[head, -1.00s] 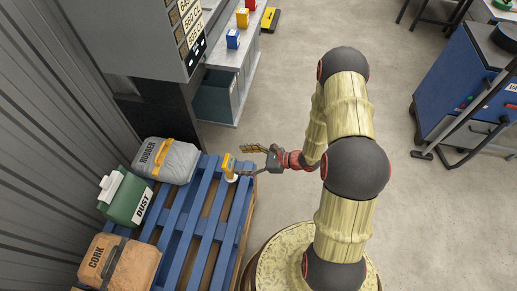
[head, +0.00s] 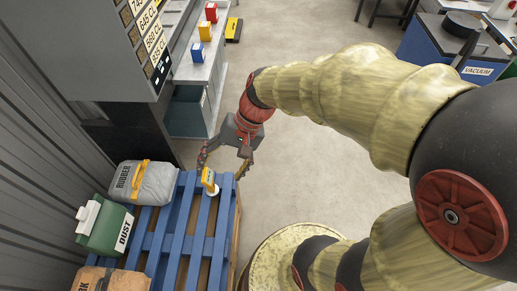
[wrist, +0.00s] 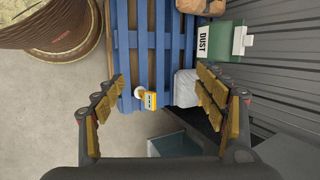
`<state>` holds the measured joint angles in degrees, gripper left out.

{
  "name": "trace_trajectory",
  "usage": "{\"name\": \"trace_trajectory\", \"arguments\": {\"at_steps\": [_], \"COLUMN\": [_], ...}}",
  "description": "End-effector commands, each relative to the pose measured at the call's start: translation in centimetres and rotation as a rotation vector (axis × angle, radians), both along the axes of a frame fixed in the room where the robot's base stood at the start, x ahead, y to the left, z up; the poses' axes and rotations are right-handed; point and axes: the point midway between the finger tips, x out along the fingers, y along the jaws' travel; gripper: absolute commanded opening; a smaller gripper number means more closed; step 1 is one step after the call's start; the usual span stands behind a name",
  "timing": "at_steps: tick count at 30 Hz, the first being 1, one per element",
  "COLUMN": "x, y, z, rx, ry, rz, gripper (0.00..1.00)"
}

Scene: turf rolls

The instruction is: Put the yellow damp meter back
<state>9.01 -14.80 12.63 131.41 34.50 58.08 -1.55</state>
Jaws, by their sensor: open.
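The yellow damp meter (head: 209,177), with a white round end, stands on the blue pallet (head: 183,213) near its far right edge. My gripper (head: 223,165) points down in the head view, just behind and right of the meter. In the wrist view my gripper (wrist: 160,84) is open and empty, with its fingers wide apart. I see no contact with the meter.
A grey rubber bag (head: 146,183), a green dust box (head: 105,228) and a brown cork bag (head: 112,281) lie along the pallet's left. A grey bench (head: 195,70) holds red, yellow and blue blocks. A grey cabinet overhangs at upper left.

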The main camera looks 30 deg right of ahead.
Motion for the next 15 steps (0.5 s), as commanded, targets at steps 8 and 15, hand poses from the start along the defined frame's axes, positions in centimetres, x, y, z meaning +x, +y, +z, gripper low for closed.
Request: {"name": "trace_trajectory", "arguments": {"at_steps": [8,15], "x": [-4.1,-6.0], "y": [-4.0,-7.0], "z": [6.1,9.9], "rx": [-0.342,-0.557], "ry": [-0.311,-0.504], "rz": [0.227,0.327], "gripper": [0.72,0.72]}}
